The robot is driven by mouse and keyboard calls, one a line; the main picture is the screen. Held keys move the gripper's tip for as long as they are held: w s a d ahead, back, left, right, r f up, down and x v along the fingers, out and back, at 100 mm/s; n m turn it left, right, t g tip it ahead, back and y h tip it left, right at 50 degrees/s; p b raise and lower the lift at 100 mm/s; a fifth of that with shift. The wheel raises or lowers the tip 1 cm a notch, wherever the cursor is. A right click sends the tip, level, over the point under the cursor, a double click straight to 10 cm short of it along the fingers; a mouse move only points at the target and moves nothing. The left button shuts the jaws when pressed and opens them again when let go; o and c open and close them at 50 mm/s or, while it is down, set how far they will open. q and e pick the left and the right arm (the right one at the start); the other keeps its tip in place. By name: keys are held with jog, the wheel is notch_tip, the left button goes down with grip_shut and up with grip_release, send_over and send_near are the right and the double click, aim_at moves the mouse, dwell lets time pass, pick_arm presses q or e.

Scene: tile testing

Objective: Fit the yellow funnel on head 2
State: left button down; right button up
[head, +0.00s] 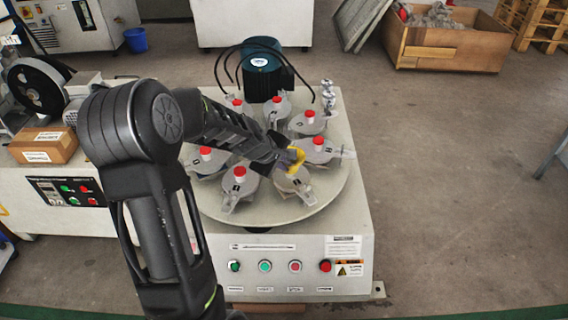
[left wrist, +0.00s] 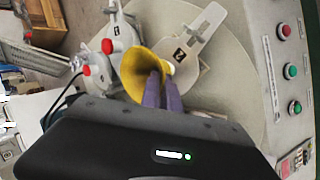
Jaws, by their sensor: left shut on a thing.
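The yellow funnel (head: 297,155) is in my left gripper (head: 288,162), above the front right part of the round turntable (head: 265,213). In the left wrist view the funnel (left wrist: 138,72) lies between the fingers (left wrist: 163,92), its wide mouth to the left and narrow end to the right. Head 2 (left wrist: 200,42), a pale grey head marked "2", is just beyond the narrow end; in the head view this head (head: 293,183) is partly under the gripper. No red part shows on it. I cannot tell whether funnel and head touch. My right gripper is out of view.
Several grey heads with red tops, such as one (head: 206,158) at the left, ring the turntable close to the gripper. A dark motor (head: 262,72) with cables stands behind. Push buttons (head: 265,266) line the front panel. Open floor lies to the right.

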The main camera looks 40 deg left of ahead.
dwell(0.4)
pick_arm(q)
jog(key=c, duration=1.5)
grip_release()
jog(key=p+v, duration=0.3)
jog(key=v, duration=0.4)
jog(key=shift+s+r, duration=0.25)
jog(key=shift+s, duration=0.1)
